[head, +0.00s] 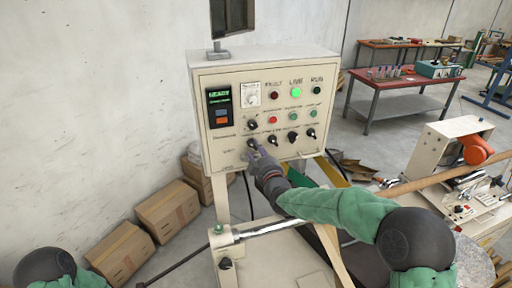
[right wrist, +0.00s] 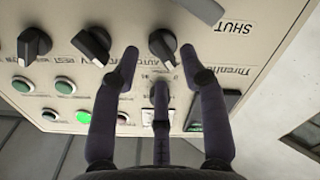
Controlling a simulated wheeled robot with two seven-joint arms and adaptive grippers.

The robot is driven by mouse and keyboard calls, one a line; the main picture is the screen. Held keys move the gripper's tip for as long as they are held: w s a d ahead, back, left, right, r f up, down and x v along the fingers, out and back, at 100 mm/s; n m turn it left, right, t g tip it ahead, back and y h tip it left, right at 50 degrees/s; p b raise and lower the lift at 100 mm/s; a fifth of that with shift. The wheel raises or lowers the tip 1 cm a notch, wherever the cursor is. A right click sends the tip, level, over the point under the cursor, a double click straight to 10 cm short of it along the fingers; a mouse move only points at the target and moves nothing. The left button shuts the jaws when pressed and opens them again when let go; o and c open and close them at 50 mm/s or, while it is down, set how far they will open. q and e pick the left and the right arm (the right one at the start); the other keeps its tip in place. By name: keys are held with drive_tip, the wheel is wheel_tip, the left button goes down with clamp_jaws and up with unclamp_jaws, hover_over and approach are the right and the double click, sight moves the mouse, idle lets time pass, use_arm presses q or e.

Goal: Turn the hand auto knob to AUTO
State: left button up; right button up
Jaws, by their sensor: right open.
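The cream control panel (head: 230,160) faces me and carries a lower row of black knobs. The knob at the left end of that row (head: 251,142) has my right gripper (head: 257,155) just in front of it. In the right wrist view, where the panel is upside down, this knob (right wrist: 163,45) lies between the open fingertips of my right gripper (right wrist: 160,58). Lettering that seems to read AUTO is printed beside it. I cannot tell whether a finger touches the knob. My left gripper is out of view; only part of its arm shows at bottom left.
The panel has a lit green lamp (head: 296,93), a small display (head: 219,96) and more knobs, such as a neighbouring one (right wrist: 92,42). A steel roller bar (head: 265,230) lies below. Cardboard boxes (head: 168,210) stand by the wall. A red-topped table (head: 405,80) is at back right.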

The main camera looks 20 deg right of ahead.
drive_tip(key=shift+w, duration=1.1)
clamp_jaws()
